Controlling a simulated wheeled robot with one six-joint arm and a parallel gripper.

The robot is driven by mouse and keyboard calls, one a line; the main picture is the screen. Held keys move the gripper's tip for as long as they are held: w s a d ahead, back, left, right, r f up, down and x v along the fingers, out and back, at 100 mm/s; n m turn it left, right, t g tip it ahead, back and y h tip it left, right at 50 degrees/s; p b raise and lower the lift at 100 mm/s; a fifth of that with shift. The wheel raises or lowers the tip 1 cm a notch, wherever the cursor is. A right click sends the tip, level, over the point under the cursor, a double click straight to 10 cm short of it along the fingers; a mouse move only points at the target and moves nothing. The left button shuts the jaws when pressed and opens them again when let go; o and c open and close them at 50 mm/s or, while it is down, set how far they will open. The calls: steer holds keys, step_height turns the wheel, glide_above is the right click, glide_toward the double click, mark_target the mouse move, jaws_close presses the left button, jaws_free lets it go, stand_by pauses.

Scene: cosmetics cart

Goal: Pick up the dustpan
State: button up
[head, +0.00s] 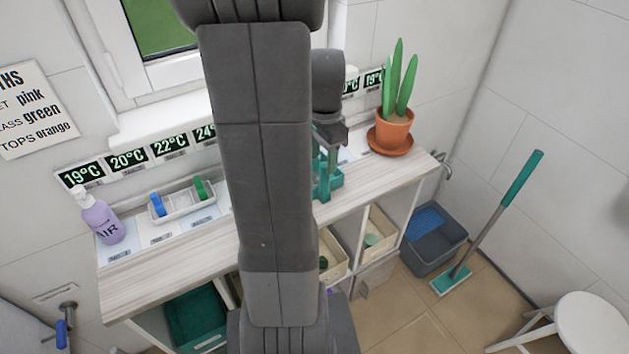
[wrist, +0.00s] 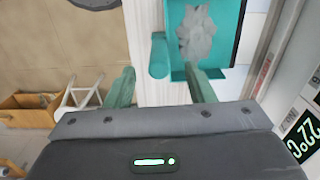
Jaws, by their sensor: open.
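The teal dustpan (wrist: 232,50) lies on the pale wooden counter (wrist: 155,20) and holds a grey clump of dust (wrist: 197,35). Its short rounded handle (wrist: 159,55) points toward the left side of the wrist view. My gripper (wrist: 163,85) is open, its two green fingers apart, with the handle lying beyond and between the fingertips in that picture. I cannot tell whether a finger touches the dustpan. In the head view, the dustpan (head: 331,186) shows in part under my gripper (head: 325,165), beside my arm, which hides much of the counter's middle.
A potted cactus (head: 392,131) stands at the counter's right end. A grey bucket (head: 432,240), a teal-handled broom (head: 490,222) and a white stool (head: 588,322) stand on the floor.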

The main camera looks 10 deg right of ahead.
mark_target(325, 164)
steer(key=shift+d+f+p, duration=0.15)
steer(key=shift+f+p, duration=0.1)
steer(key=shift+f, duration=1.2)
steer(key=shift+d+f+p, duration=0.1)
steer(key=shift+f+p, duration=0.15)
steer(key=shift+f, duration=1.2)
jaws_close()
